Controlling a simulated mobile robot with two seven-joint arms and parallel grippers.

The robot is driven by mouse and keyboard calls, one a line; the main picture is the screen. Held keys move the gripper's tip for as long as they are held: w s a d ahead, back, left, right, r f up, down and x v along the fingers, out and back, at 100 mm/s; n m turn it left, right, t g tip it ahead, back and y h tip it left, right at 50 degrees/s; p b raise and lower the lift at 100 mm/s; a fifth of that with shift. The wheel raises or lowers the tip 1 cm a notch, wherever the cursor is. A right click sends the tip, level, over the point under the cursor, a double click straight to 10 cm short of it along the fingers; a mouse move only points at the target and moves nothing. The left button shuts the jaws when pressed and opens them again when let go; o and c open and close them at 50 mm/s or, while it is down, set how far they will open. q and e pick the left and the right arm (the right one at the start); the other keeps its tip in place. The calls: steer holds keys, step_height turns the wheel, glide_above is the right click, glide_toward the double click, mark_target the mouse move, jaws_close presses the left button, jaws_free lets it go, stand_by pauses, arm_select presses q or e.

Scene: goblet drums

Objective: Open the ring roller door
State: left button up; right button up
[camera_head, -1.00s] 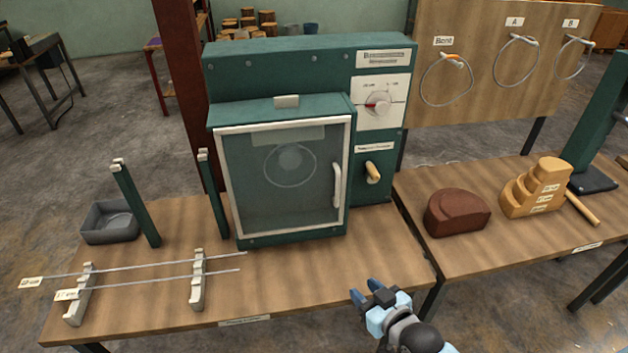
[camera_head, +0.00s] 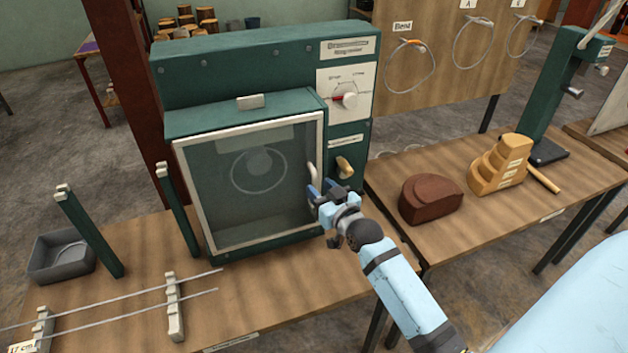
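The ring roller (camera_head: 240,60) is a green box-shaped machine on a wooden table. Its door (camera_head: 225,195), a pale-framed clear panel, is closed, with a ring shape visible behind it. The white upright door handle (camera_head: 312,177) is at the door's right side and is partly hidden by my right gripper. My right gripper (camera_head: 320,187) has its blue fingers at the lower part of the handle. I cannot tell whether they touch it or how far apart they are. My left gripper is not in view.
A knob with a yellow grip (camera_head: 344,167) and a dial (camera_head: 345,95) are close to the right of the gripper. Rods on a rack (camera_head: 174,305), green posts (camera_head: 88,232) and a grey tray (camera_head: 62,257) are at the left. Brown (camera_head: 430,198) and stepped yellow (camera_head: 497,165) blocks stand on the right table.

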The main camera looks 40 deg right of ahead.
mark_target(316, 185)
steer(key=shift+w, duration=1.5)
steer(key=shift+c, duration=0.2)
jaws_close()
steer(key=shift+s+a+f, duration=0.1)
steer(key=shift+s, duration=0.05)
